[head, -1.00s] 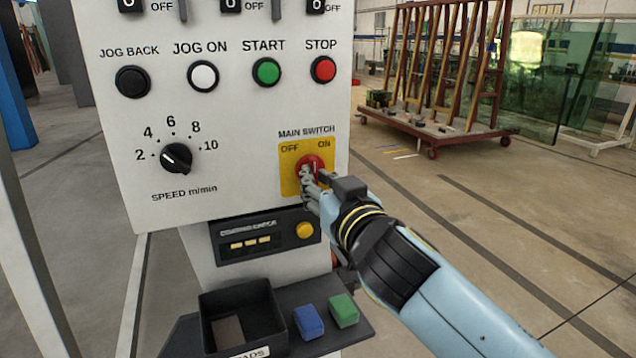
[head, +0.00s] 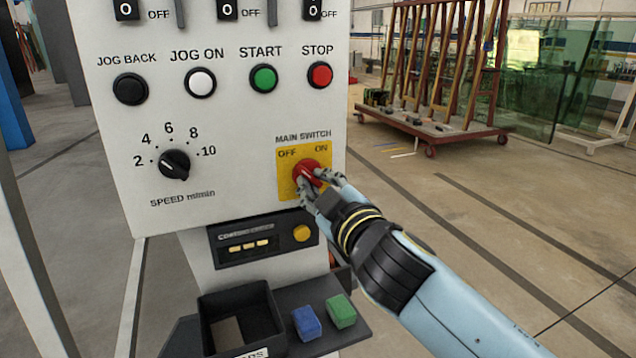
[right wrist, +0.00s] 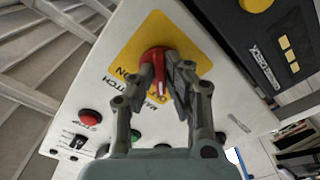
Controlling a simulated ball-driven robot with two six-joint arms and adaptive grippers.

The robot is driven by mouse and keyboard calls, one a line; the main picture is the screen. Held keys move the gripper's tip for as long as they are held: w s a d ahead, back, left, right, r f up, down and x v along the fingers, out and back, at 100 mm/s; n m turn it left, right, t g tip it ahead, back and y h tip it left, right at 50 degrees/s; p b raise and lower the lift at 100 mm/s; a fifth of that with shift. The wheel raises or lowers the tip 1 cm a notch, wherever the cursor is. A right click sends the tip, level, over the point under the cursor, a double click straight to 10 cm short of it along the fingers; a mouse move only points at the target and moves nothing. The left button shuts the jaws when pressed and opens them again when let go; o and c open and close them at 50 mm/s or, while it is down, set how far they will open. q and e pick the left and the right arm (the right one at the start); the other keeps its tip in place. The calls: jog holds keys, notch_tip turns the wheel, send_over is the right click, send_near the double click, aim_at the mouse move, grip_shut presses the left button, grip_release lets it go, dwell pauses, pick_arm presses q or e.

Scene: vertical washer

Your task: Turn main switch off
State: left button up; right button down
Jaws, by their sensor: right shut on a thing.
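The main switch (head: 303,168) is a red rotary knob on a yellow plate (head: 285,186) at the lower right of the white panel. OFF is printed at the plate's upper left and ON at its upper right. My right gripper (head: 313,186) is shut on the knob and partly covers it, so its exact pointing is hard to read. In the right wrist view, the red knob (right wrist: 153,60) sits between the two fingers of the gripper (right wrist: 163,78). My left gripper is not in view.
The panel also bears a stop button (head: 320,75), a start button (head: 263,78) and a speed dial (head: 174,164). Below are a dark module with a yellow button (head: 302,233), an open black bin (head: 204,310) and blue and green blocks. Open floor lies to the right.

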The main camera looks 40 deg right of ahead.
jog(key=shift+n, duration=0.3)
jog(key=c, duration=1.4)
grip_release()
jog(key=shift+o, duration=0.2)
jog(key=v, duration=1.2)
